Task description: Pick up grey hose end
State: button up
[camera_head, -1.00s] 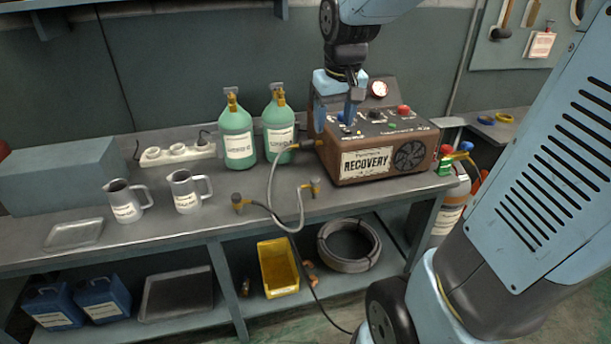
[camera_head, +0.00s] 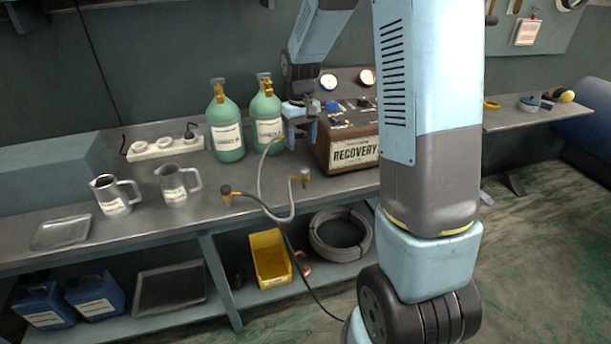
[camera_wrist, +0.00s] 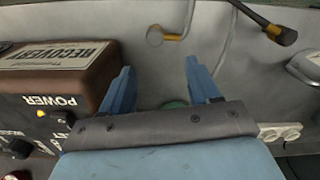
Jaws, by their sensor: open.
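The grey hose (camera_head: 262,180) loops down past the bench's front edge and back up. Its brass end (camera_head: 303,179) is by that edge; in the wrist view this end (camera_wrist: 160,36) lies beyond my fingertips, up the picture. My gripper (camera_head: 302,138) is at the left side of the brown recovery machine (camera_head: 352,153), above and behind the hose end. In the wrist view my gripper (camera_wrist: 160,78) is open, with nothing between its two blue fingers. The hose's other end is hidden behind my gripper in the head view.
A black hose end (camera_head: 228,192) lies left of the grey one. Two green cylinders (camera_head: 226,135) stand left of my gripper. The recovery machine (camera_wrist: 55,65) is close to the left finger in the wrist view. Bare bench lies between gripper and hose end.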

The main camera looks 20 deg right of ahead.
aim_at(305, 169)
notch_tip(305, 169, down, 7)
jog(key=f, duration=0.3)
jog(key=d+f, duration=0.1)
jog(key=shift+s+f, duration=0.15)
jog(key=shift+s, duration=0.1)
jog(key=shift+f, duration=0.5)
jog(key=shift+c, duration=0.2)
jog(key=c, duration=1.1)
